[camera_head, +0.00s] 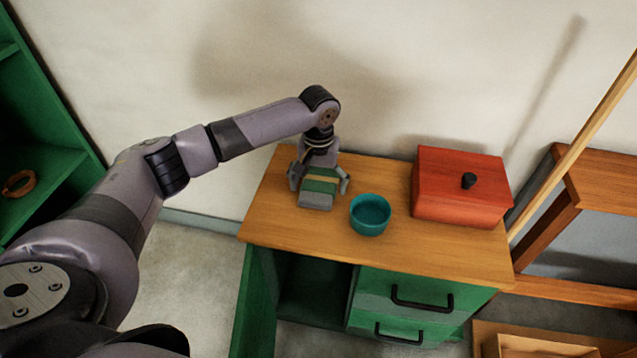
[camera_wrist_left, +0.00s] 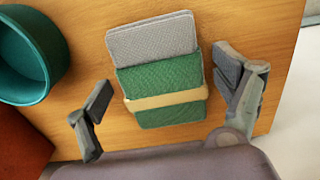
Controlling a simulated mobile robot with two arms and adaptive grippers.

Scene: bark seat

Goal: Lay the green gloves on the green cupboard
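The green gloves (camera_head: 320,187) are a folded green and grey bundle with a tan band. They lie flat on the wooden top of the green cupboard (camera_head: 270,225), near its left back part. In the left wrist view the gloves (camera_wrist_left: 165,82) show whole on the wood. My left gripper (camera_head: 318,181) is over them, pointing down. Its two fingers are spread, one on each side of the bundle, with gaps visible in the wrist view. It is open and does not grip the gloves. My right gripper is out of view.
A teal bowl (camera_head: 370,214) stands close to the right of the gloves. A red box (camera_head: 461,187) with a black knob is farther right. A wall is behind the cupboard. A green shelf (camera_head: 60,150) stands at the left, a wooden frame (camera_head: 590,185) at the right.

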